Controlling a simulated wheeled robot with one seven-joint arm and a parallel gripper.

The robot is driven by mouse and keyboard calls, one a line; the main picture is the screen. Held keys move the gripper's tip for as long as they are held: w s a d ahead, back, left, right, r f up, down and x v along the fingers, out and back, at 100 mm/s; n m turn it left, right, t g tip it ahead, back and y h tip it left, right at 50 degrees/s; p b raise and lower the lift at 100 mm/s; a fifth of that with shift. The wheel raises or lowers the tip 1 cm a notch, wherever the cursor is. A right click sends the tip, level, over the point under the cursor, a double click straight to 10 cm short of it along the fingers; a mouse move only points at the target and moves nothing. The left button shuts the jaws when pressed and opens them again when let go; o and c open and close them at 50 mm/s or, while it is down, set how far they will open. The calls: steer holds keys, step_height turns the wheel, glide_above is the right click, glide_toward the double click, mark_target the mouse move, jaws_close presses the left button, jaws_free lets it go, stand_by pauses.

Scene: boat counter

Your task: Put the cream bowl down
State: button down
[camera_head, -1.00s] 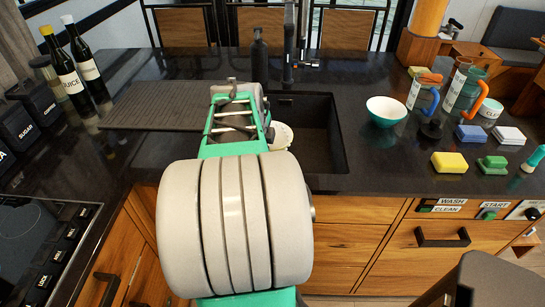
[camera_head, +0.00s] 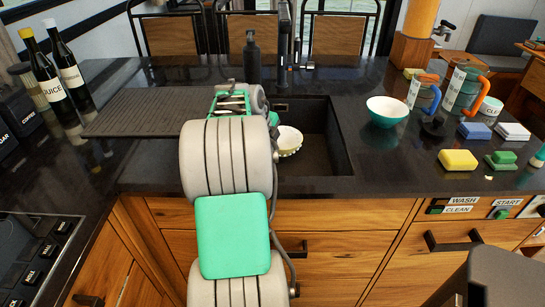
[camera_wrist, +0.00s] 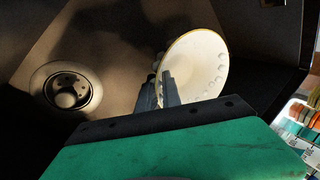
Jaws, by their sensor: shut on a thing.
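The cream bowl (camera_head: 290,139) is in the dark sink (camera_head: 342,150), partly hidden by my arm in the head view. In the wrist view the cream bowl (camera_wrist: 200,62) is tilted on its side, with a row of dots near its rim. My gripper (camera_wrist: 163,88) is shut on the bowl's rim, with one dark finger on each side. The sink's round drain (camera_wrist: 66,90) lies to the left of the bowl. I cannot tell whether the bowl touches the sink floor. The fingers are hidden in the head view.
A ribbed drainboard (camera_head: 150,118) lies left of the sink. A green bowl (camera_head: 386,111) stands right of it, near mugs (camera_head: 425,95), a yellow sponge (camera_head: 458,160) and other sponges. A black tap (camera_head: 283,50) rises behind the sink. Bottles (camera_head: 47,75) stand at the back left.

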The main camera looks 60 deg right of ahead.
steer(key=d+f, duration=0.1)
steer(key=w+d+f, duration=0.1)
steer(key=f, duration=0.1)
steer(key=shift+w+d, duration=0.1)
steer(key=shift+d, duration=0.05)
step_height(320, 180, down, 3)
steer(key=shift+r, duration=0.15)
steer(key=shift+f+b, duration=0.25)
steer(key=shift+b, duration=0.05)
steer(key=c, duration=1.5)
jaws_free()
